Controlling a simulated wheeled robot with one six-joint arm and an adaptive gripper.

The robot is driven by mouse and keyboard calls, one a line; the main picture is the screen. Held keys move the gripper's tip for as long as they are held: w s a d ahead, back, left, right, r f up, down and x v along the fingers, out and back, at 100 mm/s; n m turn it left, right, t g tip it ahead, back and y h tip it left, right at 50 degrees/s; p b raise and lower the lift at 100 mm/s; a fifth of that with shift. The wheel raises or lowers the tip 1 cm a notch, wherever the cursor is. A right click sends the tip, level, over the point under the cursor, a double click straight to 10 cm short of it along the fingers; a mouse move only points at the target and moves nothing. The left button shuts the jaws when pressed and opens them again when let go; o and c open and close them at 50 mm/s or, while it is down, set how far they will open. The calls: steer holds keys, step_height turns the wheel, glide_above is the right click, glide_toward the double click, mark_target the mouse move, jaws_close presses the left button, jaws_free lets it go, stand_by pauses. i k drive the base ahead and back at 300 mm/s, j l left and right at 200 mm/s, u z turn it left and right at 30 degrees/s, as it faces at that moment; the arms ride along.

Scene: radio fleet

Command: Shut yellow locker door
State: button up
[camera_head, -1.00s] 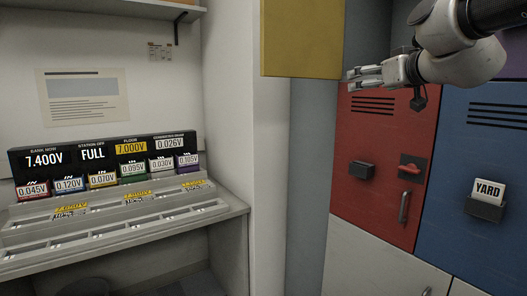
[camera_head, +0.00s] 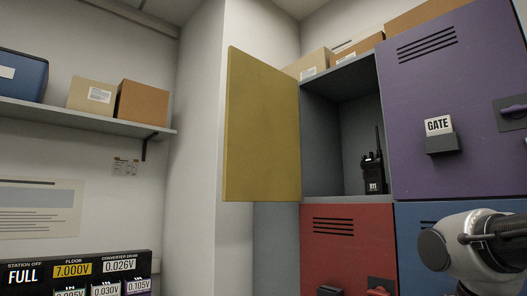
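The yellow locker door (camera_head: 262,130) stands wide open, swung out to the left of its compartment. The open compartment (camera_head: 335,150) is grey inside, and a black radio (camera_head: 373,170) with an antenna stands upright on its floor at the right. My arm shows at the lower right, in front of the blue locker door. My gripper's fingers are outside the picture, below its edge.
A purple locker door (camera_head: 450,100) with a GATE tag (camera_head: 438,126) is shut right of the compartment. A red door (camera_head: 345,240) and a blue door (camera_head: 440,212) are below. Boxes (camera_head: 415,15) sit on top. A shelf (camera_head: 80,115) and charger display (camera_head: 75,268) are at left.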

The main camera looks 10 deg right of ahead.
mark_target(262, 153)
steer(key=i+j+z, duration=0.1)
steer(key=j+z, duration=0.15)
steer(key=z, duration=0.15)
steer(key=j+z, duration=0.2)
steer(key=z, duration=0.15)
steer(key=j+z, duration=0.5)
steer(key=j, duration=1.5)
